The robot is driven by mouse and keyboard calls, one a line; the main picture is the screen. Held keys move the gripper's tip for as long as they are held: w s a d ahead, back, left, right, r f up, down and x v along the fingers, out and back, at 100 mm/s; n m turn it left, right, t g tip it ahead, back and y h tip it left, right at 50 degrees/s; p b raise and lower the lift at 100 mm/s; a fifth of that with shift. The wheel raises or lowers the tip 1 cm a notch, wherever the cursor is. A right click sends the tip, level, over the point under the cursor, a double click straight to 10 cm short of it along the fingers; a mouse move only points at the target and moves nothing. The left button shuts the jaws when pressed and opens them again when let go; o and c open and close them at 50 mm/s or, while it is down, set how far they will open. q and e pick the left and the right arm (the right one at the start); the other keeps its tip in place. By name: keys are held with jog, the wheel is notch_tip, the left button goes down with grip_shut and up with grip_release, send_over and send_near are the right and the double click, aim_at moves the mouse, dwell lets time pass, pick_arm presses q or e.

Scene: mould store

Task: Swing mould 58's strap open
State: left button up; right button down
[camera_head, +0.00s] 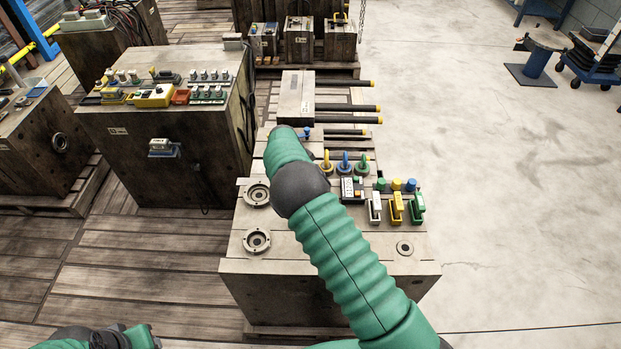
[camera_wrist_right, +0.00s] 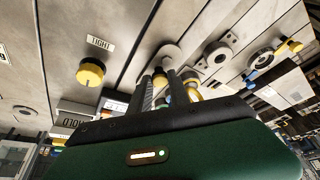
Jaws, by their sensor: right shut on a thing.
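The big steel mould (camera_head: 330,268) stands low in the middle of the head view, with knobs and handles on its top. My right arm reaches across it and hides part of it. The arm hides my right gripper in the head view. In the right wrist view, my right gripper (camera_wrist_right: 166,88) is shut on a small part whose shape is mostly hidden between the fingers. A round yellow knob (camera_wrist_right: 91,71) is left of the fingers, by a small lettered label (camera_wrist_right: 100,43). I cannot pick out the strap or number 58. My left gripper (camera_head: 125,338) is partly cut off at the bottom left.
Yellow, blue and green knobs (camera_head: 345,162) and coloured handles (camera_head: 397,208) crowd the mould's right side. A block with dark rods (camera_head: 297,97) lies behind. Another mould (camera_head: 170,140) with many small fittings stands to the left.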

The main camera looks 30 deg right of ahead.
jog(key=shift+w+r, duration=0.15)
jog(key=shift+w, duration=0.05)
jog(key=c, duration=1.5)
grip_release()
jog(key=shift+o, duration=1.3)
jog(key=shift+a, duration=0.1)
jog(key=shift+s, duration=0.1)
jog(key=p+v, duration=0.1)
jog(key=v, duration=1.5)
jog(key=shift+a+r, duration=0.15)
jog(key=shift+r, duration=0.1)
